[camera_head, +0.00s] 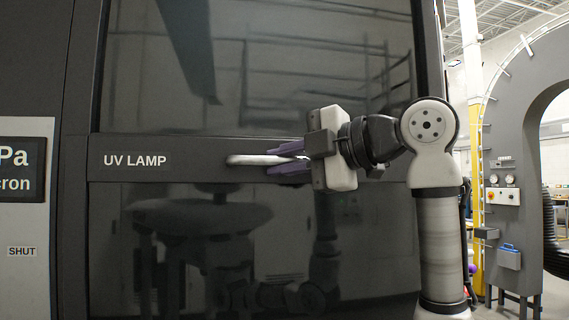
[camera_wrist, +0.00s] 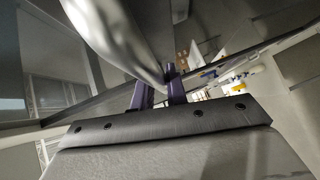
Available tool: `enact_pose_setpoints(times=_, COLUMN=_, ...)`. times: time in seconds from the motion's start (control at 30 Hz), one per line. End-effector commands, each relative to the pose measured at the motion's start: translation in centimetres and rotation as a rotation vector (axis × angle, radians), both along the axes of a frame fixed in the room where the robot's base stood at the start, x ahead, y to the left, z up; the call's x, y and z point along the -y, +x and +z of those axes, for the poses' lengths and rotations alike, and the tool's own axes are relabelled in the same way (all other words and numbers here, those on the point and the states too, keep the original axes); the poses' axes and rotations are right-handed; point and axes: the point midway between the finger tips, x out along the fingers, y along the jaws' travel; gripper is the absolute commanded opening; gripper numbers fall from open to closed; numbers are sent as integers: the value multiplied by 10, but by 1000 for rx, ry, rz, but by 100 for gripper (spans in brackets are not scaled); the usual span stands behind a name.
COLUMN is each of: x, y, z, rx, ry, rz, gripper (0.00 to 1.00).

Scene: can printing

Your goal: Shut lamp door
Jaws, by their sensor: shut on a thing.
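The lamp door is a large dark glossy panel (camera_head: 270,70) marked "UV LAMP", with a horizontal band across its middle. A silver bar handle (camera_head: 245,160) sticks out from that band. My gripper (camera_head: 283,159), with purple fingers, comes from the right and is shut on the right part of the handle. In the wrist view the handle (camera_wrist: 120,40) runs large and blurred toward the purple fingers (camera_wrist: 160,92). The fingers hide the handle's right end. Whether the door sits flush in its frame, I cannot tell.
A grey panel with a dark display (camera_head: 20,170) and a "SHUT" label (camera_head: 21,252) stands at the left. At the right are a grey arched machine (camera_head: 508,130) with a small control box (camera_head: 503,190) and a yellow post (camera_head: 474,240).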

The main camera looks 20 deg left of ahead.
Motion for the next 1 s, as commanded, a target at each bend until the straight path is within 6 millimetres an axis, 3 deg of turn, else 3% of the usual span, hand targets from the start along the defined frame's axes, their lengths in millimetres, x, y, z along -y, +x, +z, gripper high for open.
enact_pose_setpoints(times=0.03, x=2, y=1, z=8, rx=6, ry=21, rz=-7, gripper=17)
enact_pose_setpoints(times=0.2, x=2, y=1, z=7, rx=5, ry=18, rz=-5, gripper=36)
enact_pose_setpoints(times=0.57, x=7, y=0, z=5, rx=3, ry=14, rz=-5, gripper=36)
enact_pose_setpoints(times=0.73, x=35, y=-6, z=7, rx=5, ry=15, rz=-6, gripper=36)
enact_pose_setpoints(times=1.0, x=96, y=-17, z=17, rx=4, ry=16, rz=-7, gripper=36)
